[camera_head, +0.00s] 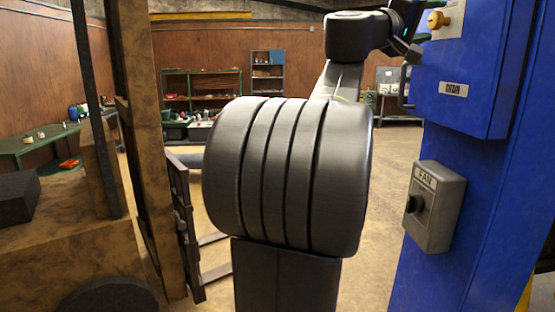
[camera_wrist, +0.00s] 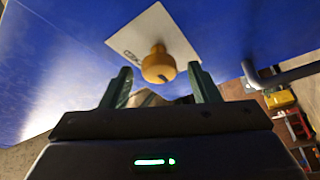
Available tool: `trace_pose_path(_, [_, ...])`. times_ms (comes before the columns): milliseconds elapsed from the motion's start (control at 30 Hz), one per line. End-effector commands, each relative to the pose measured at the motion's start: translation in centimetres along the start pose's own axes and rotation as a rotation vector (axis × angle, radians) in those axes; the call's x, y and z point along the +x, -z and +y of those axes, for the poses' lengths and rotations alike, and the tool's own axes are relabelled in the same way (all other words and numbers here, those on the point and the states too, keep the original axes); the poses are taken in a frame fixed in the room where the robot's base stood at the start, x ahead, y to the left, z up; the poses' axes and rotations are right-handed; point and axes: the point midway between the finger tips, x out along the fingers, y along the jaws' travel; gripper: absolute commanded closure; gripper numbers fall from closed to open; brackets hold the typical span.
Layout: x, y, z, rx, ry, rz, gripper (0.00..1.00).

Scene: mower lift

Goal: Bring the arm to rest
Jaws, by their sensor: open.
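My gripper (camera_head: 421,34) is at the upper right of the head view, close to a blue cabinet (camera_head: 470,75). It is open. In the wrist view its two green fingers (camera_wrist: 160,80) stand apart, with a yellow knob (camera_wrist: 158,64) showing between them. The knob is on a pale plate on the blue face. It also shows in the head view (camera_head: 438,20), beside the fingers. The fingers appear clear of the knob; the exact gap is hard to tell. My arm's black ribbed part fills the middle of the head view.
A grey FAN switch box (camera_head: 434,206) sits low on the blue housing. A dark handle (camera_head: 404,86) sticks out from the CHAIN cabinet. A brown forklift-like machine (camera_head: 150,150) stands at left, near a green table (camera_head: 40,141). Shelves line the far wall; floor behind my arm looks open.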

Motion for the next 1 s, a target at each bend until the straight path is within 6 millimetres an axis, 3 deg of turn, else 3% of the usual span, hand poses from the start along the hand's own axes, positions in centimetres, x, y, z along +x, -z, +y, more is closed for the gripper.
trace_pose_path(1000, [0.08, 0.23, -0.23, 0.620, -0.257, 0.000, 0.45])
